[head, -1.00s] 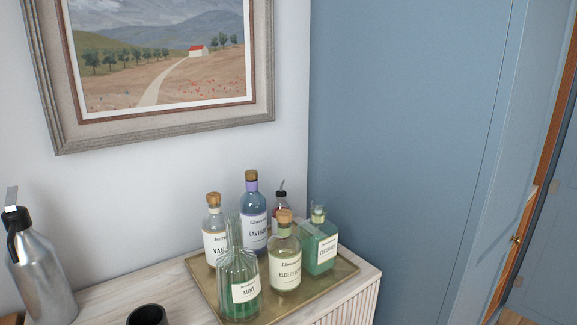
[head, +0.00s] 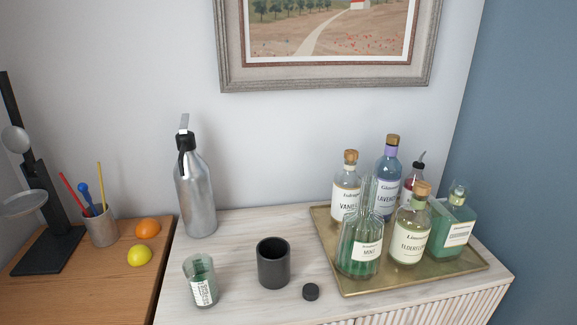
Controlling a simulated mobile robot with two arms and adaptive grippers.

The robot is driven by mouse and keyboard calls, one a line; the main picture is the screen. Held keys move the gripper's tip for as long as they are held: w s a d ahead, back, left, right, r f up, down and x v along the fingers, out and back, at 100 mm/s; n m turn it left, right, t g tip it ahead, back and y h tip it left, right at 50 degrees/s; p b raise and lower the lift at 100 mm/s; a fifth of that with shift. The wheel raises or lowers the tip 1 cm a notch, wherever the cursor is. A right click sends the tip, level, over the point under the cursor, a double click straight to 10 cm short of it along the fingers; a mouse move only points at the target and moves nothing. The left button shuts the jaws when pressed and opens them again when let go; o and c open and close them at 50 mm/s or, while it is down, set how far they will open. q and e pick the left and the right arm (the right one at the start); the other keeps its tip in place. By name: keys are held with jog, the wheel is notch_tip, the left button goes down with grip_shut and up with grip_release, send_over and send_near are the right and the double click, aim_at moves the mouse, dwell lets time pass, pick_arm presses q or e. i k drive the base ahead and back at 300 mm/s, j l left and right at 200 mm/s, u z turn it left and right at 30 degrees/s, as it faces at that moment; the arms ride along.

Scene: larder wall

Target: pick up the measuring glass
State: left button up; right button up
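A small clear glass (head: 201,284) with a greenish tint and a white printed panel stands upright at the front left of the pale wooden cabinet top (head: 235,303). It looks like the measuring glass, though its markings are too small to read. Its rim is open and nothing touches it. Neither of my grippers shows in the head view.
A dark cup (head: 273,264) and a small black cap (head: 311,292) are right of the glass. A steel siphon bottle (head: 195,190) stands behind. A brass tray (head: 385,286) holds several syrup bottles. Left, a wooden counter (head: 95,290) bears a lemon (head: 139,256), an orange (head: 147,228) and a utensil cup (head: 100,227).

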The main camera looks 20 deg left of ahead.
aim_at(202, 281)
jog(key=u, duration=1.4)
